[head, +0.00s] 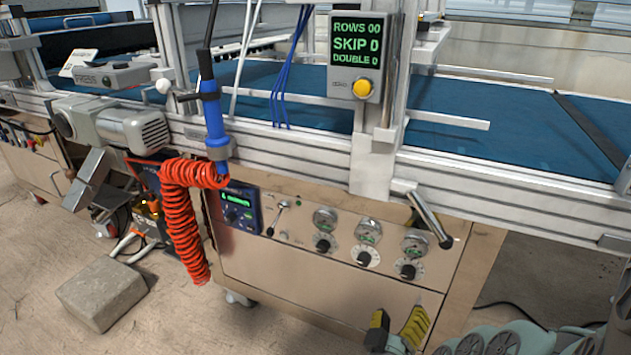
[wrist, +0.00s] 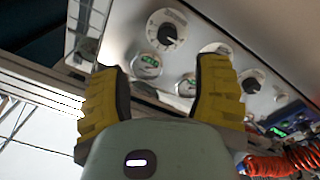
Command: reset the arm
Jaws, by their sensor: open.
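My gripper (head: 401,312) shows at the bottom of the head view, in front of the lower part of the tray seeder's front panel (head: 300,290). Its two yellow fingers are apart and nothing shows between them. In the wrist view my gripper (wrist: 160,72) is open, with the tilted control panel (wrist: 118,38) beyond the fingers. Part of a gauge and a knob are hidden behind the right finger there.
The panel carries gauges (head: 368,232), black knobs (head: 366,258) and a blue controller (head: 237,207). A lever (head: 430,218) juts from the frame. A red coiled hose (head: 180,225) hangs at left. A concrete block (head: 101,293) lies on the floor. A counter display (head: 356,45) stands above.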

